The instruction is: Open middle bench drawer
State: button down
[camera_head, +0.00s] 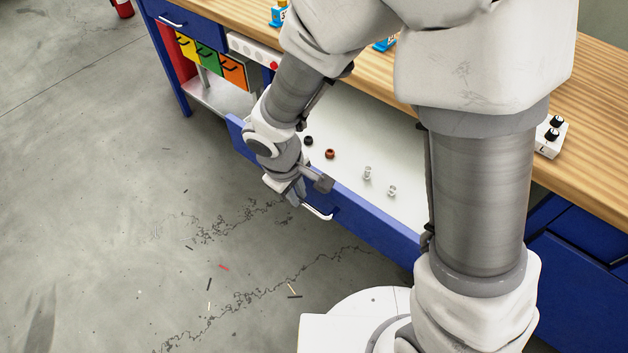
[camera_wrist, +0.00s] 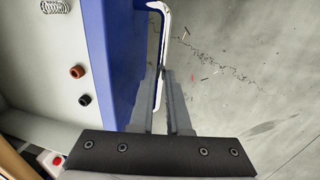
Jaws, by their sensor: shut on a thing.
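The middle bench drawer (camera_head: 375,228) is blue with a pale inside and stands pulled well out from under the wooden bench. Its white bar handle (camera_head: 318,213) is on the front face. My gripper (camera_head: 298,197) is at the left part of this handle, shut on it. In the wrist view the two grey fingers (camera_wrist: 164,95) close around the handle (camera_wrist: 165,22), beside the blue drawer front (camera_wrist: 118,40). The fingertips are small in the head view.
Inside the drawer lie a black ring (camera_head: 308,141), a reddish-brown ring (camera_head: 330,154) and small metal parts (camera_head: 367,173). The wooden benchtop (camera_head: 595,90) runs above. A white box with black knobs (camera_head: 549,136) stands on it. The floor at left is open, with small scraps.

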jog(key=shift+s+a+b, duration=0.3)
jog(key=shift+s+a, duration=0.4)
jog(key=shift+s, duration=0.3)
jog(key=c, duration=0.9)
grip_release()
jog(key=shift+r, duration=0.1)
jog(key=s+r+p, duration=0.1)
jog(key=r+p, duration=0.1)
jog(key=r, duration=0.3)
jog(key=a+r+p, duration=0.1)
jog(key=r+p, duration=0.1)
jog(key=r, duration=0.4)
jog(key=s+a+r+p, duration=0.1)
jog(key=r, duration=0.5)
jog(key=shift+s+p, duration=0.3)
jog(key=shift+p, duration=0.1)
